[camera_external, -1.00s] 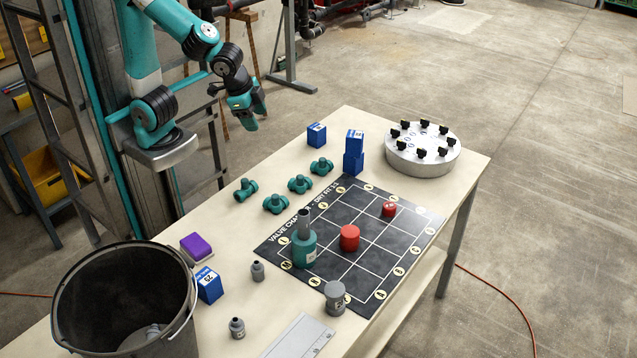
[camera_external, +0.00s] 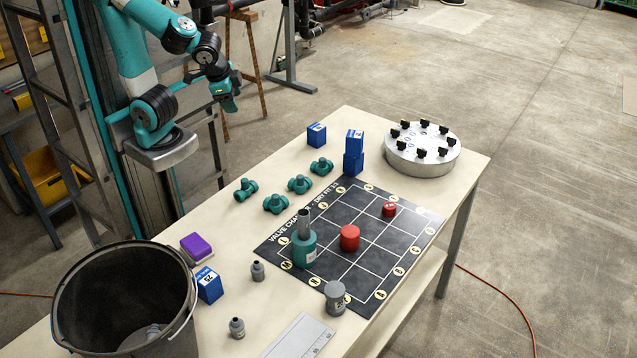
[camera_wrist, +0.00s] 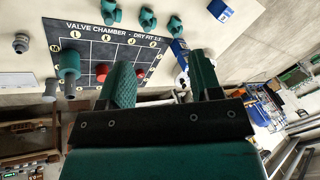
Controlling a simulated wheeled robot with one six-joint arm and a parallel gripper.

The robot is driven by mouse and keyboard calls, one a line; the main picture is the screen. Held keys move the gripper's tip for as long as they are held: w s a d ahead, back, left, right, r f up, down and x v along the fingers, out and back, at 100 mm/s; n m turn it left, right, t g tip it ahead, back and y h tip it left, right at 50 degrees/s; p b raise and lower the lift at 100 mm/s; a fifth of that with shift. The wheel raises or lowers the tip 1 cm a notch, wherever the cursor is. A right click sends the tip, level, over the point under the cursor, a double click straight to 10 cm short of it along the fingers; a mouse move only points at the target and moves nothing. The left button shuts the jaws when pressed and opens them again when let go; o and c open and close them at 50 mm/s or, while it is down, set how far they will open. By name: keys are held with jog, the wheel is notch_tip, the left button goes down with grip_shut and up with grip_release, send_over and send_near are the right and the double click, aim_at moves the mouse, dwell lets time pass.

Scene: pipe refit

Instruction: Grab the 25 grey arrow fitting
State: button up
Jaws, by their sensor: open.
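Small grey fittings stand on the table: one left of the mat (camera_external: 258,271), one nearer the front (camera_external: 237,328), and a larger grey piece (camera_external: 335,298) at the mat's front edge. Their markings are too small to read, so I cannot tell which is the 25 arrow fitting. Grey pieces (camera_external: 155,333) also lie in the black bucket (camera_external: 75,290). In the wrist view a grey fitting (camera_wrist: 21,42) shows at the left. My gripper (camera_external: 229,98) is high behind the table, far from all of these. It is open and empty, its fingers apart in the wrist view (camera_wrist: 163,78).
The black grid mat (camera_external: 375,250) bears a teal bottle-like piece (camera_external: 304,249) and red pieces (camera_external: 349,238). Teal valves (camera_external: 300,184), blue boxes (camera_external: 353,162) and a round grey plate with black knobs (camera_external: 422,160) stand behind. A purple block (camera_external: 196,247) and blue box (camera_external: 208,285) stand beside the bucket.

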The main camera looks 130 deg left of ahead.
dwell(0.4)
jog(key=o, duration=0.4)
jog(key=m+t+h+b, duration=0.3)
jog(key=m+t+b, duration=0.1)
jog(key=m+b, duration=0.35)
send_over(333, 288)
jog(key=s+d, duration=0.1)
jog(key=s, duration=0.6)
notch_tip(333, 288, down, 12)
jog(key=x, duration=0.7)
jog(key=p+x, duration=0.1)
jog(key=x, duration=0.3)
jog(key=shift+w+d, duration=0.25)
jog(key=shift+w, duration=0.15)
jog(key=shift+w+p+x, duration=0.2)
jog(key=shift+p+x, duration=0.15)
jog(key=shift+x, duration=1.15)
jog(key=shift+w+p+x, duration=0.2)
jog(key=shift+p+x, duration=0.15)
jog(key=shift+x, duration=1.15)
